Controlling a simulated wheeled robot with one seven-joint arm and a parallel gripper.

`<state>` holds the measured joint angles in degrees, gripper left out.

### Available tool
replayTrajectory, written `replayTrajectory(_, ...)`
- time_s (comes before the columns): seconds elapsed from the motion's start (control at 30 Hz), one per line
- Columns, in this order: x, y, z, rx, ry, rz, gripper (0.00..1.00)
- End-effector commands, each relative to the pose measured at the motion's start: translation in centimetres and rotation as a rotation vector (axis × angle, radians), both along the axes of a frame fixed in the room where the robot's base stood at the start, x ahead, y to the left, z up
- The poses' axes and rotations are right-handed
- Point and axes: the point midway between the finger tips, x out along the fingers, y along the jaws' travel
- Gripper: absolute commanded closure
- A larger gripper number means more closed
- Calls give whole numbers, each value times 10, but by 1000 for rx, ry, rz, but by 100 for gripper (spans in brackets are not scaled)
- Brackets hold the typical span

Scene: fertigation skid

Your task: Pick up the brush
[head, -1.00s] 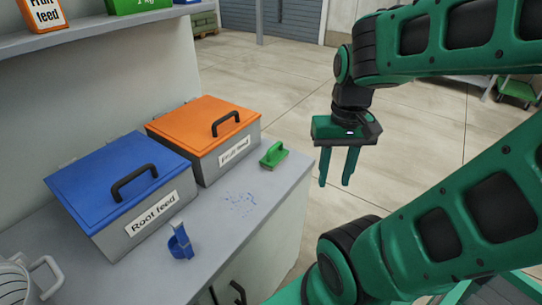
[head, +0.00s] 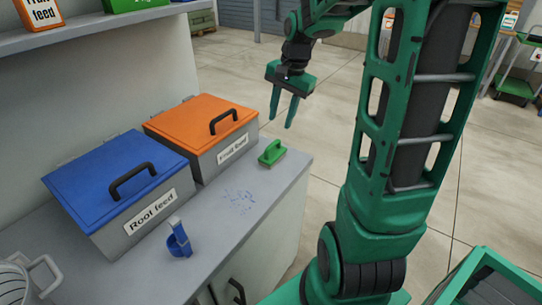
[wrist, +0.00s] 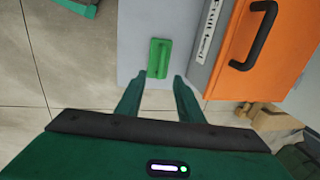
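The green brush (head: 271,153) lies on the grey counter (head: 215,213), near its right edge and beside the orange-lidded box. In the wrist view the brush (wrist: 159,58) shows just beyond my fingertips, roughly between their lines. My gripper (head: 283,112) is open and empty, with its fingers pointing down, above and apart from the brush. Both green fingers of my gripper (wrist: 157,80) show in the wrist view with a clear gap between them.
The orange-lidded box (head: 205,128) and the blue-lidded "Root feed" box (head: 115,185) stand left of the brush. A blue scoop (head: 179,240) and spilled blue grains (head: 239,200) are on the counter. A shelf (head: 85,25) hangs above. Open floor lies to the right.

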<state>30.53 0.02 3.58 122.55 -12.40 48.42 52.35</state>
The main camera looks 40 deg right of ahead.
Motion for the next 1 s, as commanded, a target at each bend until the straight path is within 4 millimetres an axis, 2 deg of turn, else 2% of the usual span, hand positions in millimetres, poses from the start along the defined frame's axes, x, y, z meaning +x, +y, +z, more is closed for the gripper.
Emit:
replayTrajectory(0.3, 12, 4, -40, 10, 0, -12, 66)
replayTrajectory(0.57, 15, 5, -58, 8, 0, -12, 66)
replayTrajectory(0.83, 24, 7, -93, 8, 1, -11, 66)
replayTrajectory(1.0, 26, 8, -105, 8, -1, -10, 66)
